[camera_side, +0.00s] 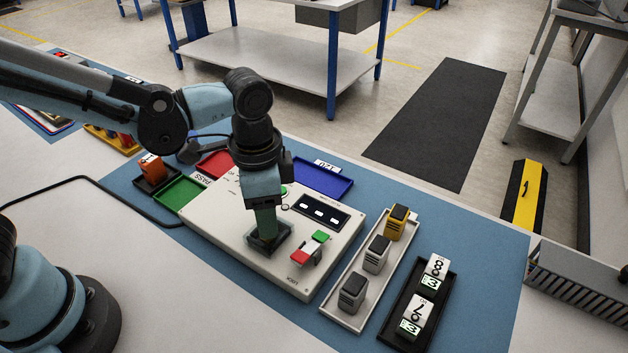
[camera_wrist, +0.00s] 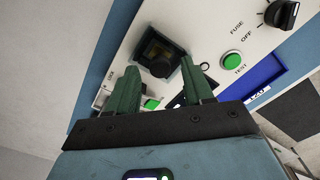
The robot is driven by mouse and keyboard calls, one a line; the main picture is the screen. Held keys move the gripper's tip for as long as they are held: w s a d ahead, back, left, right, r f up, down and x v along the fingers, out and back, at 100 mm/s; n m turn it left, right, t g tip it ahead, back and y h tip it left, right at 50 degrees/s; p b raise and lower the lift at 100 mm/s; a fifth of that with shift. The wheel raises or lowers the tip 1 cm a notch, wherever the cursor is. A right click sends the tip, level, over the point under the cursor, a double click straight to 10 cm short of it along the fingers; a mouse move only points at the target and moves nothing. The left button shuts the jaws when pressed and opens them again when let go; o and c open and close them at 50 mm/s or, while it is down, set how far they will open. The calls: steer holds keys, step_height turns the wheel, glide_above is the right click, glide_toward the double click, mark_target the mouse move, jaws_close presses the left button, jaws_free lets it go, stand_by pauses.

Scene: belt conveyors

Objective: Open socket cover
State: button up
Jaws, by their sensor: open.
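The panel (camera_side: 322,255) is a pale box on the blue mat. A dark, see-through socket cover (camera_side: 268,238) sits on its near left part and looks closed. In the wrist view the socket cover (camera_wrist: 163,52) is a dark square with a brownish window and a black round part at its near edge. My gripper (camera_side: 265,222) points down right at the cover. In the wrist view my gripper (camera_wrist: 161,68) is open, with its green fingers on either side of the cover's near part. I cannot tell whether they touch it. Nothing is held.
A tray with several blocks (camera_side: 351,318) and a black tray (camera_side: 388,334) stand right. Green (camera_side: 179,194) and blue (camera_side: 322,182) trays lie behind. A green button (camera_wrist: 232,60) shows in the wrist view.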

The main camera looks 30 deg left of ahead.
steer(key=shift+f, duration=0.45)
jaws_close()
